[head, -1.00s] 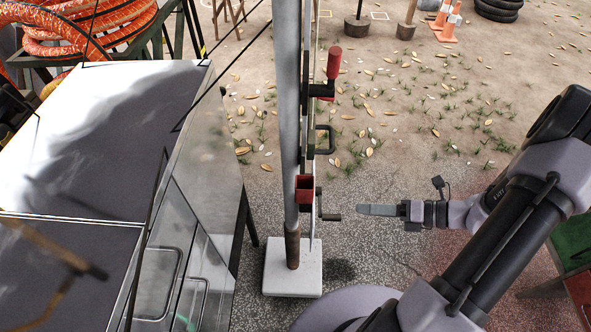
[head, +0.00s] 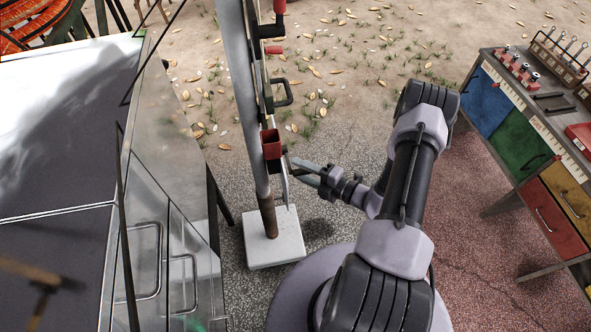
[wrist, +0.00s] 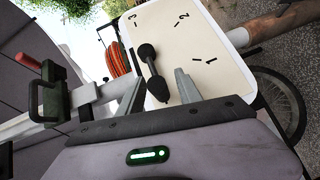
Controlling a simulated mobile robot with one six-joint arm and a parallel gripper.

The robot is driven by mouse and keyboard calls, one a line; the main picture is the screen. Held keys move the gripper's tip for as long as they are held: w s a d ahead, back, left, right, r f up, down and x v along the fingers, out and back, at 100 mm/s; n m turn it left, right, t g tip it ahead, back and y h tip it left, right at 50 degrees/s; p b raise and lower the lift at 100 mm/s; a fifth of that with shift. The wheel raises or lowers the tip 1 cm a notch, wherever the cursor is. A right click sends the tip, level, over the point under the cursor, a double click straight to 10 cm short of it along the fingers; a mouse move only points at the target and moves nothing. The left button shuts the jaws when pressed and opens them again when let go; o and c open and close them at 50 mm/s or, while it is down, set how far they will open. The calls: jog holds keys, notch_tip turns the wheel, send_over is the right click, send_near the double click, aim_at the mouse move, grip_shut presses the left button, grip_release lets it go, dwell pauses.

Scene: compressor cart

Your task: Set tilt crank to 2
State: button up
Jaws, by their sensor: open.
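The tilt crank (wrist: 151,70) is a dark arm with a rounded lump at each end, in front of a cream dial plate (wrist: 221,74) marked 1, 2 and 3. In the wrist view its upper end is towards the middle of the plate and its lower end is nearer me. No end clearly sits at the 2. My gripper (wrist: 159,76) is open, one grey finger on each side of the crank's lower end. I cannot tell whether either finger touches it. In the head view my gripper (head: 297,170) is beside the post, with the crank mostly hidden there.
The metal post (head: 240,80) stands on a pale square base (head: 273,247) and carries a red open box (head: 271,144) and a red-handled crank (head: 279,8). A metal cabinet (head: 150,200) is close on the left. A workbench with coloured drawers (head: 549,216) stands right.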

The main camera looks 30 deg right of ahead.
jog(key=shift+x, duration=1)
grip_shut()
jog(key=shift+s, duration=0.15)
dwell(0.5)
